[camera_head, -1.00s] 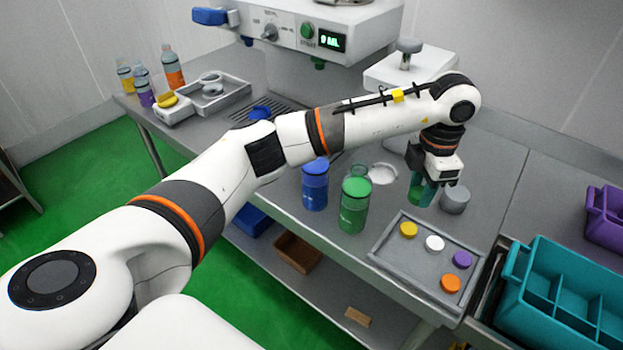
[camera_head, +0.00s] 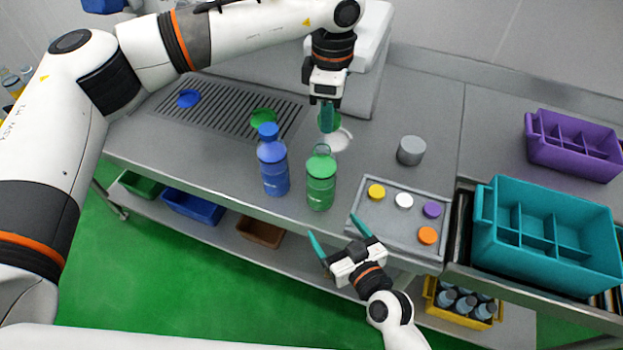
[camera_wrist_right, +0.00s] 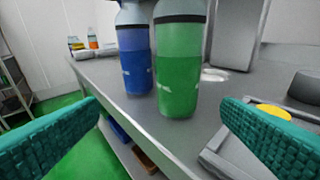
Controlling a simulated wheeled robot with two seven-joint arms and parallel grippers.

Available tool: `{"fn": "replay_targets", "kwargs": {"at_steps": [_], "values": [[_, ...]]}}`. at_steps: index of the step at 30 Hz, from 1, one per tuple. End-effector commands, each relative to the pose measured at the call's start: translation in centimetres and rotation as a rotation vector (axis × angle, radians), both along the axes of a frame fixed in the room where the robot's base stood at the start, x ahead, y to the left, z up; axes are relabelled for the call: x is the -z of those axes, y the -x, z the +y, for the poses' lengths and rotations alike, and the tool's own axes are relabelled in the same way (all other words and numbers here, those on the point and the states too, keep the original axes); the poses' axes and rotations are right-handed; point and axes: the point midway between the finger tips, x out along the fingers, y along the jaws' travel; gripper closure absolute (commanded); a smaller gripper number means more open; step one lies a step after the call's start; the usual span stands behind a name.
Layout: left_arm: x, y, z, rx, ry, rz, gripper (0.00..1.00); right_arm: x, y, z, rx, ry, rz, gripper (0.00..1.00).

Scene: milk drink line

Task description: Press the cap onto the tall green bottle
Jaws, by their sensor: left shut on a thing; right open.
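The tall green bottle (camera_head: 321,182) stands upright near the table's front edge, with a clear, open-looking neck on top. My left gripper (camera_head: 327,119) is shut on a green cap (camera_head: 331,123), held behind and above the bottle, apart from it. The fingers partly hide the cap. My right gripper (camera_head: 336,234) is open and empty, in front of the bottle and below it in the head view. In the right wrist view the green bottle (camera_wrist_right: 178,75) stands beyond and between the open fingers (camera_wrist_right: 160,102); its top is cut off.
A blue bottle (camera_head: 273,170) with a blue cap stands close left of the green one. A grey tray (camera_head: 376,225) with several coloured caps lies to the right. A grey cylinder (camera_head: 411,150) and a white disc (camera_head: 340,139) are behind. Teal (camera_head: 560,262) and purple crates (camera_head: 573,156) stand right.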

Motion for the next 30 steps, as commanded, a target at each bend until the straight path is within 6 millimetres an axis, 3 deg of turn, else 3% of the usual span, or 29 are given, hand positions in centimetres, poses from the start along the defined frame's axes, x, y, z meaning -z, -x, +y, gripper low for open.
{"fn": "replay_targets", "kwargs": {"at_steps": [3,10,23,30], "values": [[-0.3,0.0,-0.2,0.012,-0.001,-0.001,0.84,-1.2,-1.3,0.3,0.079,-0.038,-0.102,0.13],[-0.5,-0.1,-0.4,0.027,0.001,0.0,0.84,-2.0,-2.5,-0.3,0.198,-0.058,-0.192,0.13],[-0.5,-0.1,-0.4,0.028,0.001,0.0,0.84,-2.1,-2.7,-0.4,0.214,-0.058,-0.202,0.13],[-0.5,-0.1,-0.4,0.027,0.0,0.0,0.84,-2.2,-5.1,0.3,0.214,-0.058,-0.204,0.13]]}}
